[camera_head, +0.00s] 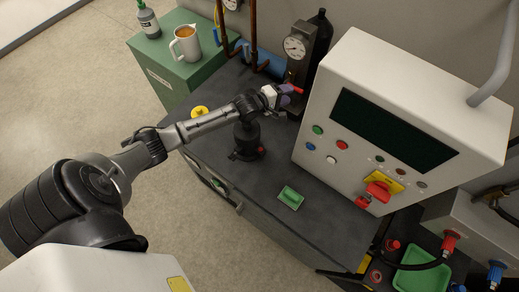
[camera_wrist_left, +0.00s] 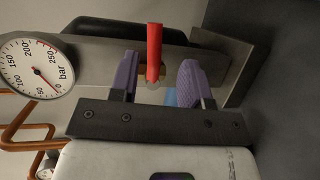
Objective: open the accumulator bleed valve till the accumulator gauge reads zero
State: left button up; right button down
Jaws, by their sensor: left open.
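The accumulator gauge (camera_head: 295,47), a white round dial, is on a dark block beside a black bottle (camera_head: 320,35) at the back of the bench. The dial shows large in the left wrist view (camera_wrist_left: 37,67), marked in bar, its red needle between 0 and 50. The red handle of the bleed valve (camera_wrist_left: 154,52) sits on a brass stem below the gauge. My left gripper (camera_head: 284,92) is open at the handle; its purple fingers (camera_wrist_left: 157,78) stand on either side of it, with gaps visible. My right gripper is not in view.
A white control box (camera_head: 400,100) with buttons and a red switch stands close right of the gripper. A green cabinet (camera_head: 165,70) carries a jug (camera_head: 186,43) and a bottle (camera_head: 148,20).

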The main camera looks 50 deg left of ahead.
pick_arm(q)
jog(key=s+r+m, duration=0.1)
jog(key=s+r, duration=0.1)
jog(key=s, duration=0.7)
jog(key=s+d+f+m+g+p, duration=0.1)
jog(key=s+d+f+m+g, duration=0.4)
jog(key=s+d+m, duration=0.6)
jog(key=shift+s+d+f+m+g, duration=0.2)
jog(key=shift+s+d+m+g, duration=0.2)
jog(key=shift+s+d+g, duration=0.25)
